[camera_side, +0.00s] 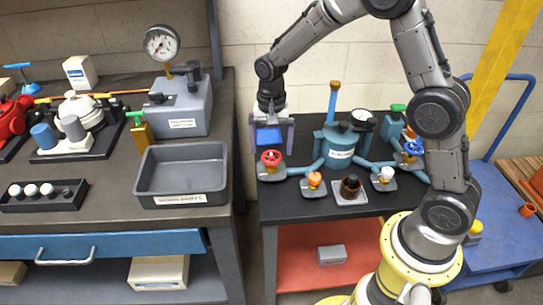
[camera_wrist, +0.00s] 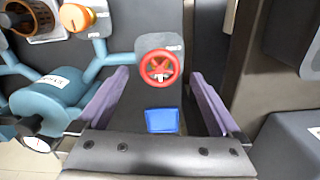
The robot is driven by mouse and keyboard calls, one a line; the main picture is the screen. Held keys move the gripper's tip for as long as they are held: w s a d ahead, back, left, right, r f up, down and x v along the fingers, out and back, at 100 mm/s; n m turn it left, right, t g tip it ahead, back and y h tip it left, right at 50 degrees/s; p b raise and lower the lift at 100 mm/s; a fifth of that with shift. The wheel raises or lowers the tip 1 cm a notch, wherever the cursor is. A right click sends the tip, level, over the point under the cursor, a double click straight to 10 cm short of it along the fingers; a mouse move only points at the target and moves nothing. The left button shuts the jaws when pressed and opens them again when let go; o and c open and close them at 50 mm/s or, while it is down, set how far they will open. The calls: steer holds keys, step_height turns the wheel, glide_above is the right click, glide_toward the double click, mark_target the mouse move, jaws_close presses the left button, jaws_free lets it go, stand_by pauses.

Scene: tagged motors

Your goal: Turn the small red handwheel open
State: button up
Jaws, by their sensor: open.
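The small red handwheel (camera_side: 271,157) sits on a grey plate at the left end of the black table in the side view. In the wrist view the red handwheel (camera_wrist: 160,67) shows whole, ahead of and between the two purple fingers. My gripper (camera_side: 272,148) is above the handwheel in the side view, pointing down. In the wrist view my gripper (camera_wrist: 157,98) is open, with nothing between its fingers. I cannot tell from these views whether a finger touches the wheel.
A teal vessel (camera_side: 340,146) with pipes stands right of the wheel. An orange knob (camera_side: 314,179), a dark brown knob (camera_side: 350,186), a white knob (camera_side: 386,174) and a blue handwheel (camera_side: 412,149) are farther right. A grey tray (camera_side: 181,197) is on the left bench, across a gap.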

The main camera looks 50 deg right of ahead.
mark_target(272, 156)
steer(key=shift+f, duration=2.1)
steer(key=c, duration=1.3)
steer(key=shift+c, duration=0.2)
